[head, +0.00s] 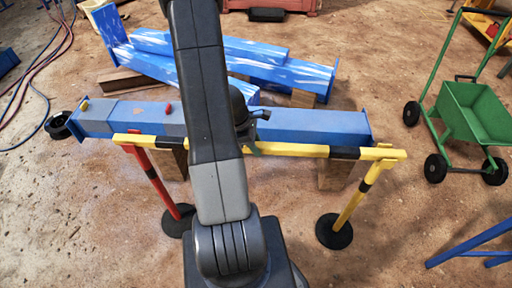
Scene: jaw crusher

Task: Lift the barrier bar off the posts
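The barrier bar (300,150) is yellow with black bands. It lies across two posts, its left end over the red post (152,180) and its right end over the yellow post (357,203), which has a black band. Both posts stand on round black bases. My arm crosses in front of the bar and hides part of it left of the middle. My gripper (254,130) is at the bar's middle, just right of the arm, with fingertips close to the bar. Most of the gripper is hidden, so I cannot tell whether it touches the bar or is open.
A long blue beam (310,125) lies just behind the bar on wooden blocks. More blue and white beams (210,45) lie farther back. A green cart (475,110) stands at right, and part of a blue frame (470,245) is at lower right. Hoses run at upper left.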

